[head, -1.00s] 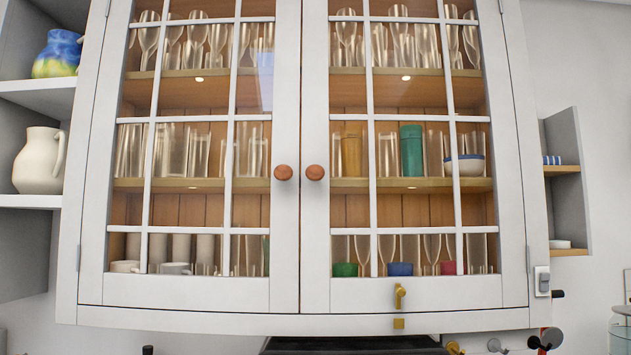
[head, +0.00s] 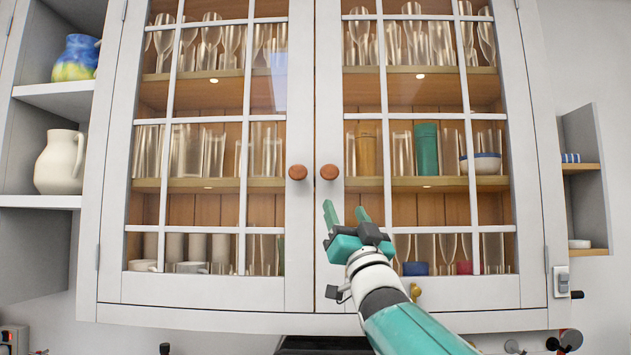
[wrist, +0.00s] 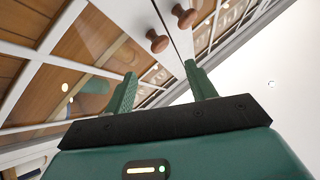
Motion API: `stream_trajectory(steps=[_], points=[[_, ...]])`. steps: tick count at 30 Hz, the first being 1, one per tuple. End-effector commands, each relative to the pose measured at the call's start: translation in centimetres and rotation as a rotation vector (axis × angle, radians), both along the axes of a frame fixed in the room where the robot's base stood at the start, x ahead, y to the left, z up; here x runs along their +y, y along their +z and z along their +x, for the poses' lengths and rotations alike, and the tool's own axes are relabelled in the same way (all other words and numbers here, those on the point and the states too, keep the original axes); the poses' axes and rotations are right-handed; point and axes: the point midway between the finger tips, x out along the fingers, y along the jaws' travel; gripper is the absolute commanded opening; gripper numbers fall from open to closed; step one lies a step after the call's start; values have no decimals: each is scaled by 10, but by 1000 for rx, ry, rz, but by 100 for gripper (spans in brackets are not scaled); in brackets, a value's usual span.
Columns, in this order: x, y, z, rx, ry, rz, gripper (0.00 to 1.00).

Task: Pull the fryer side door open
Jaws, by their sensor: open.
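The glazed cabinet has a white left door (head: 300,235) and a white right door (head: 328,120), both shut. Each has a round brown knob beside the centre seam: the left knob (head: 298,172) and the right knob (head: 329,172). No visible label tells which is the fryer side door. My gripper (head: 343,210) is open and empty, with its green fingers pointing up just below the right knob in the picture. In the wrist view, both knobs, one nearer (wrist: 158,40) and one farther (wrist: 184,16), lie beyond the open fingers (wrist: 160,72), apart from them.
A brass catch (head: 415,291) on the right door's bottom rail is partly behind my arm. Glassware stands behind the panes. Open shelves at left hold a cream jug (head: 59,162) and a painted jug (head: 76,58). A small shelf unit (head: 585,180) is at right.

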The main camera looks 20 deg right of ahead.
Motion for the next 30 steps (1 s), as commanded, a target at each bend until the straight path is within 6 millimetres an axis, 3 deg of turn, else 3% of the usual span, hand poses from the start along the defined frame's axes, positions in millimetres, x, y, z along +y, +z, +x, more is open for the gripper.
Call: stream_trajectory(steps=[18,30], points=[[-4,67,70,2,0,0,56],[-5,80,82,2,-1,1,56]])
